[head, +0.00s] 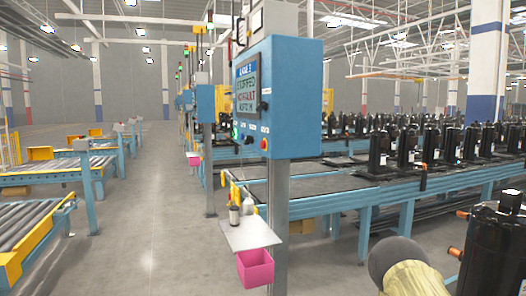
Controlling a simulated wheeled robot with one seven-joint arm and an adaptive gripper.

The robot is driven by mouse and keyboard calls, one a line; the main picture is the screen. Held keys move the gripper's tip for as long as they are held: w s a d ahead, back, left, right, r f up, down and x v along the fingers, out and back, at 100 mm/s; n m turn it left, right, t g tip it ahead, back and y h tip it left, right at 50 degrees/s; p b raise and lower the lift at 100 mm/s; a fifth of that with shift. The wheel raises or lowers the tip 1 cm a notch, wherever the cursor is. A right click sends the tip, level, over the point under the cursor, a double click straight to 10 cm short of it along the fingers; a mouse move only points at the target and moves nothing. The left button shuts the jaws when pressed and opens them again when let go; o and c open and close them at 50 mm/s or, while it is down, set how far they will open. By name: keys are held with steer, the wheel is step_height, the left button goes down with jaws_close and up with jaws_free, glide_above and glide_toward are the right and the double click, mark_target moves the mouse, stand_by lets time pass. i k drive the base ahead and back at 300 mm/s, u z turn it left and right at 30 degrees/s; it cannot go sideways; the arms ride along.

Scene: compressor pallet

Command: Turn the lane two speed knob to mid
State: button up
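A blue control box (292,100) stands on a grey post in the middle of the head view, its panel face turned obliquely to the left. Its screen (246,94) shows several lines; one seems to read "STOPPED", and the blue header seems to read "LANE 2". A small black knob-like part (264,106) sits at the right of the screen. Below the screen are a green button (235,132), a small dark control (248,140) and a red button (264,144). Which control is the speed knob, and its setting, are too small to tell. My gripper is not in view.
A small shelf (246,236) with bottles and a pink bin (256,268) hang on the post below the box. A conveyor (345,190) with black compressors runs behind. A black compressor (494,255) with copper stubs stands close at right. The aisle floor (150,230) at left is clear.

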mark_target(262, 105)
steer(key=u, duration=2.1)
steer(key=i, duration=2.15)
steer(key=z, duration=3.1)
